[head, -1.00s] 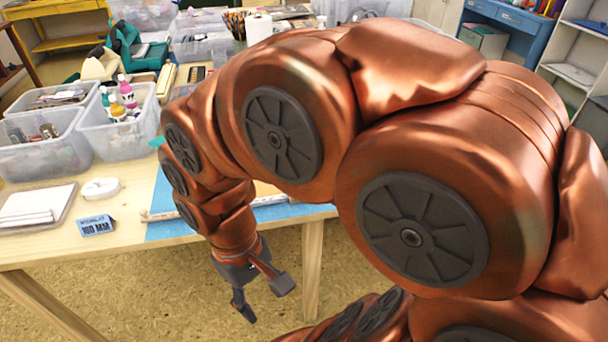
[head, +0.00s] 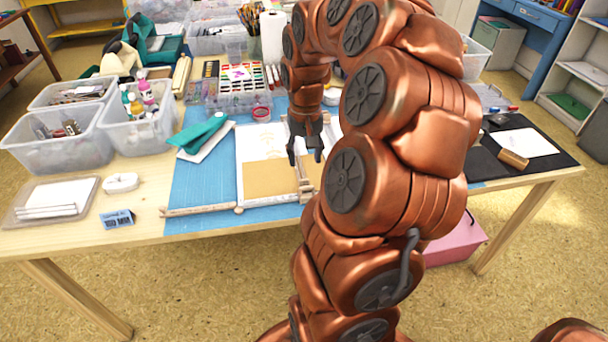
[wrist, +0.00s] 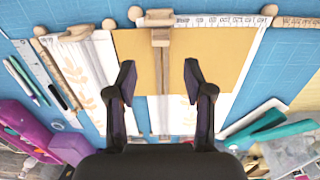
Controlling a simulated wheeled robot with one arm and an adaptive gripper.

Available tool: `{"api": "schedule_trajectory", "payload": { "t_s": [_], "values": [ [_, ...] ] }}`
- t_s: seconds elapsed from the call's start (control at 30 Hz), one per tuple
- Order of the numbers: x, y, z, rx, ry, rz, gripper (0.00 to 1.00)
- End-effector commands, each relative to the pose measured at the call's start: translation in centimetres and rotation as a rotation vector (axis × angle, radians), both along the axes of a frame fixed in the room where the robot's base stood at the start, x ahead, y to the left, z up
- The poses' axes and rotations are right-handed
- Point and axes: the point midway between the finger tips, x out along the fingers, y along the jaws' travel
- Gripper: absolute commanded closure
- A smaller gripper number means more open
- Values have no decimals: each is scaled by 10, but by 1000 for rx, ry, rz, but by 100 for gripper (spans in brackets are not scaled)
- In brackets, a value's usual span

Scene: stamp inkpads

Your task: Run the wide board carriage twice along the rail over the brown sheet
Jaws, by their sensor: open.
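The brown sheet (head: 268,178) lies flat over a white sheet with a pale leaf print; it also shows in the wrist view (wrist: 212,55). A thin wooden rail (wrist: 163,108) crosses the brown sheet. A wooden carriage with a raised block (wrist: 160,36) sits on the rail near the sheet's front edge. A similar wooden piece (wrist: 76,34) stands to its left in the wrist view; I cannot tell from the frames which is the wide board. My gripper (head: 305,158) is open and empty above the sheet, its fingers (wrist: 159,70) straddling the rail line, apart from the carriage.
A long wooden strip (head: 200,210) runs along the front of the blue mat (head: 195,185). A teal tool (head: 203,132) lies left of the sheets. Clear bins (head: 55,140) stand further left. A paint tray (head: 243,88) is behind. A black mat (head: 545,145) lies right.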

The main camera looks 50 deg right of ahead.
Motion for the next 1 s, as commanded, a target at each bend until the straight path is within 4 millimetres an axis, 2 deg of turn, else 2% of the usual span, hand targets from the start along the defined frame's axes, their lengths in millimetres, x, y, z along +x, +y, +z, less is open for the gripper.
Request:
{"api": "schedule_trajectory", "payload": {
  "t_s": [0.17,0.6,0.9,1.0],
  "values": [
    [0,0,-14,-1,1,1,48],
    [0,1,-71,2,2,2,48],
    [0,1,-75,0,0,2,48],
    [0,1,-75,0,0,3,58]
  ]
}}
